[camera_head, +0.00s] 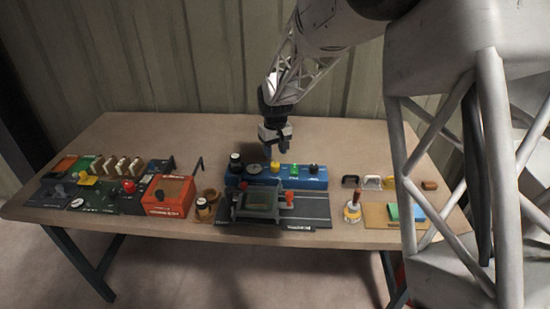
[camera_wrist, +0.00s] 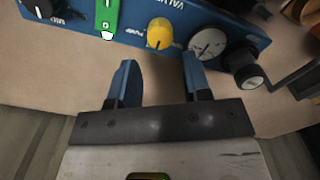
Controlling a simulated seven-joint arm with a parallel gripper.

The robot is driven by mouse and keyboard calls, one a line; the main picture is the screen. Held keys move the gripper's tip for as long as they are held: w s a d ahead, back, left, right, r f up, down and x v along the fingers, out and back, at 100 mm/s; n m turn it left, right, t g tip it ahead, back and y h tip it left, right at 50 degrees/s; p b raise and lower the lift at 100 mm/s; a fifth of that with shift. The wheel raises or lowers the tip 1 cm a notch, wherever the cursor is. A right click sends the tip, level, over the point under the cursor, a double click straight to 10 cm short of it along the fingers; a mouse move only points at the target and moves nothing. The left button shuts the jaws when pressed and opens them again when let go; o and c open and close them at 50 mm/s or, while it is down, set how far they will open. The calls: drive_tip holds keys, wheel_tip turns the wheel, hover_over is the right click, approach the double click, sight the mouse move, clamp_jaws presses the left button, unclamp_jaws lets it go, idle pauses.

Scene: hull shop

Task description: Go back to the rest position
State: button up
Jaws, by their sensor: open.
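My gripper (camera_head: 275,148) hangs above the table, over or just behind the blue panel (camera_head: 313,180), with its fingers pointing down. In the wrist view my gripper (camera_wrist: 160,82) has its two blue fingers apart with nothing between them. The blue panel (camera_wrist: 128,22) lies beyond the fingertips there, with a yellow knob (camera_wrist: 159,33), a green switch (camera_wrist: 108,16), a dial (camera_wrist: 207,42) and black knobs on it. The fingers appear apart from the panel.
The table (camera_head: 200,129) is bare along its back. A dark rail plate with a grey carriage (camera_head: 258,204) stands in front of the panel. An orange box (camera_head: 168,196) and several switch blocks are at left. Handles (camera_head: 372,182) and a wooden board (camera_head: 376,215) are at right.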

drive_tip(key=shift+r, duration=0.65)
drive_tip(key=shift+s+d+r, duration=0.3)
drive_tip(key=shift+r, duration=0.05)
drive_tip(key=s+d+r+m+t, duration=0.1)
drive_tip(key=s+d+r+m, duration=0.1)
drive_tip(key=s+d+r, duration=0.6)
drive_tip(key=s+d+r+m, duration=0.1)
drive_tip(key=s+d+r, duration=0.45)
drive_tip(key=s, duration=0.45)
drive_tip(key=s+d+m, duration=0.1)
drive_tip(key=s+d, duration=0.4)
drive_tip(key=s, duration=0.7)
drive_tip(key=s+d+m+t, duration=0.1)
drive_tip(key=s+d, duration=0.3)
drive_tip(key=s, duration=0.8)
drive_tip(key=shift+s+d+r+m+t, duration=0.2)
drive_tip(key=shift+s+d+m+t, duration=0.15)
drive_tip(key=shift+m, duration=0.25)
